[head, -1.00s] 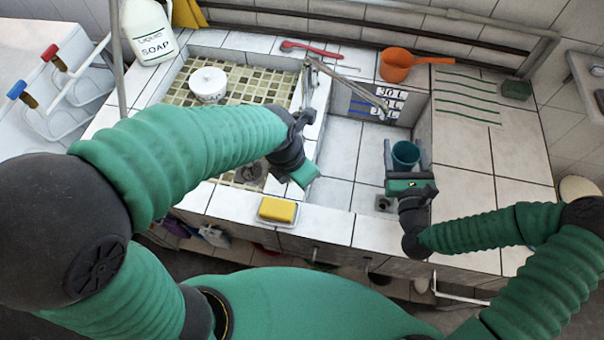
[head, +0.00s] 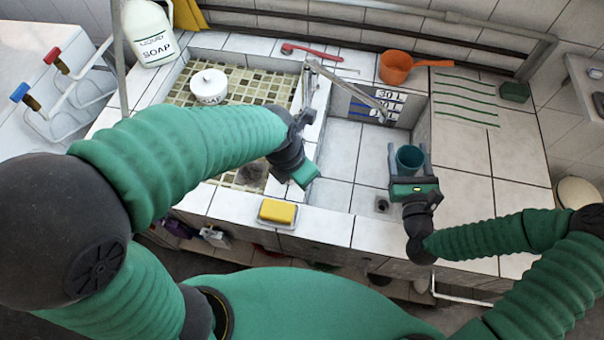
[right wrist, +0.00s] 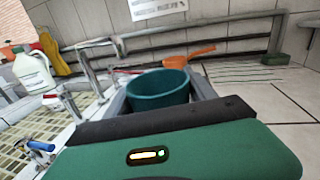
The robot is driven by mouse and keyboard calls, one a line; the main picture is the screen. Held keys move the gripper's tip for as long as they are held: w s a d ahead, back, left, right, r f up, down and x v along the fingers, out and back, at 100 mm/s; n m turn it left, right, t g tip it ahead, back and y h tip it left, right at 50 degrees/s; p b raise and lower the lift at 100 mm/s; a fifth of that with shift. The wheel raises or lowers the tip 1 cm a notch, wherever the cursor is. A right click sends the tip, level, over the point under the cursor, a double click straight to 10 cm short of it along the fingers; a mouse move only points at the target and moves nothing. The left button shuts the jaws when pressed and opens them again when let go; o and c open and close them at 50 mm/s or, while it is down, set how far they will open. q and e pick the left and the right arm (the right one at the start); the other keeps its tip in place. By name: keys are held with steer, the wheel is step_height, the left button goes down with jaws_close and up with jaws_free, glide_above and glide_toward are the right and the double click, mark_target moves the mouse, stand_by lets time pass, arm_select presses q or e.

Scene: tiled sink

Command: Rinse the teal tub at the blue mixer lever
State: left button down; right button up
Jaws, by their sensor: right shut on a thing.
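The teal tub (head: 409,160) is between the fingers of my right gripper (head: 408,158), which is shut on it over the right basin. In the right wrist view the tub (right wrist: 158,90) looks upright, its rim open to the top; its inside bottom is hidden. A blue lever (right wrist: 40,146) and a red lever (right wrist: 52,101) show at the left of that view. In the head view a blue lever (head: 18,92) and a red one (head: 50,53) show at far left. My left gripper (head: 303,172) is by the basin divider; its jaw opening is unclear.
A metal spout (head: 350,88) reaches over the right basin. A yellow sponge (head: 277,211) lies on the front ledge.

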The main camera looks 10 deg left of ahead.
mark_target(421, 157)
steer(key=shift+s+d+r+p, duration=1.15)
steer(key=shift+s+d+r, duration=0.15)
steer(key=shift+r, duration=0.2)
steer(key=shift+w, duration=0.1)
